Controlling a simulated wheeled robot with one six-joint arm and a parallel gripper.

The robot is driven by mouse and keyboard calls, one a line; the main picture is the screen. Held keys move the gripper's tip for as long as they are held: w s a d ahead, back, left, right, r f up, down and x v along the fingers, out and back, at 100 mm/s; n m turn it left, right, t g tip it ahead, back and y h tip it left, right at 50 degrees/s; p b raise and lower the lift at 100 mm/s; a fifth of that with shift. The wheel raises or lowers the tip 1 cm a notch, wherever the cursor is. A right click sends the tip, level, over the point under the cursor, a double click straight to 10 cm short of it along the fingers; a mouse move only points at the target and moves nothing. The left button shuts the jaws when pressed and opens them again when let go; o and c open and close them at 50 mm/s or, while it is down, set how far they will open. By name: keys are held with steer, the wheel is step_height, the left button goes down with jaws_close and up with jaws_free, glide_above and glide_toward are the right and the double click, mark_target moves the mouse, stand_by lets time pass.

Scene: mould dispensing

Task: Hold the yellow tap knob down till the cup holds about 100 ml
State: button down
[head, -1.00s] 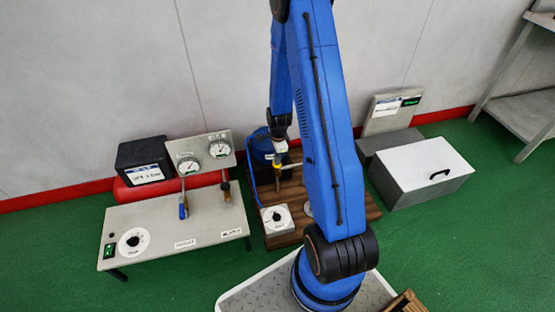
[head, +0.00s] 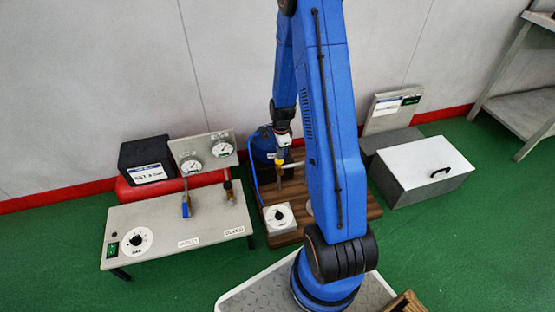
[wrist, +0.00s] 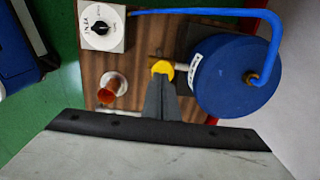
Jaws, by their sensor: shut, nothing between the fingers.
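The yellow tap knob (wrist: 162,68) is beside the blue tank (wrist: 228,80) in the wrist view. It also shows small in the head view (head: 281,153). My gripper (wrist: 161,84) is shut and empty, its fingertips at the knob's near edge. I cannot tell whether they touch or press it. A reddish-brown, cup-like vessel (wrist: 113,87) stands on a white round base on the wooden board (wrist: 135,72), left of the gripper in the wrist view. Its liquid level cannot be made out.
A white dial box (head: 279,216) stands on the board's front left. A blue hose (wrist: 205,12) runs to the tank. A grey bench (head: 165,225) with gauges is at left. A white lidded box (head: 420,170) and a display unit (head: 393,112) are at right.

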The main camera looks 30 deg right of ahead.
step_height(320, 180, up, 11)
steer(key=shift+s+f, duration=0.15)
stand_by(1.1)
